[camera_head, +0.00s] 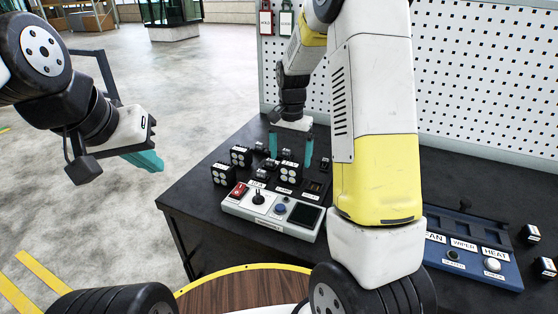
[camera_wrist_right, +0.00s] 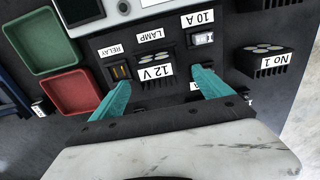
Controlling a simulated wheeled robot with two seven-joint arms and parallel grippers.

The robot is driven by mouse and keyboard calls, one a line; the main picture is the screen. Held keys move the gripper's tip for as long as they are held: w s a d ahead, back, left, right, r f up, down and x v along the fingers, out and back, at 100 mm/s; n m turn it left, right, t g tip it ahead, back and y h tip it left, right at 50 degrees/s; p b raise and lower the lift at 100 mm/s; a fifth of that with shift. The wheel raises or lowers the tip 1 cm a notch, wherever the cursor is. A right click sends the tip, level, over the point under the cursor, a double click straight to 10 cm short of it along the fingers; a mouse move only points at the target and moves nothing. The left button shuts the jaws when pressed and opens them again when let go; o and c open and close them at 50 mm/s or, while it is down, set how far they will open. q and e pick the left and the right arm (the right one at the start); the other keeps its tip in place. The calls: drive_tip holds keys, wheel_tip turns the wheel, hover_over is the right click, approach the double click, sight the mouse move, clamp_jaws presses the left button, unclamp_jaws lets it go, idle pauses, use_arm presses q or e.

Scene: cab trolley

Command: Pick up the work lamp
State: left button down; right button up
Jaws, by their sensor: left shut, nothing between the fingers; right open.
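A small black lamp block (camera_wrist_right: 178,52) with pale round lenses and a "12 V" label sits beside a "LAMP" label in the right wrist view. It also shows on the bench in the head view (camera_head: 291,173). I take it for the work lamp, though similar blocks stand near. My right gripper (camera_head: 291,152) is open above it, fingers pointing down. In the right wrist view the fingertips (camera_wrist_right: 160,85) lie either side of the block, apart from it. My left gripper (camera_head: 150,162) is shut and empty, over the floor left of the bench.
A grey control box (camera_head: 270,212) lies in front. A blue panel (camera_head: 470,250) is at right. Red (camera_wrist_right: 70,97) and green (camera_wrist_right: 55,40) trays sit beside the relay. A pegboard (camera_head: 480,80) stands behind.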

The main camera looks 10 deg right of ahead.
sight(291, 162)
drive_tip(key=f, duration=0.5)
drive_tip(key=shift+s+f, duration=0.25)
drive_tip(key=shift+f, duration=0.15)
clamp_jaws()
drive_tip(key=shift+r, duration=0.1)
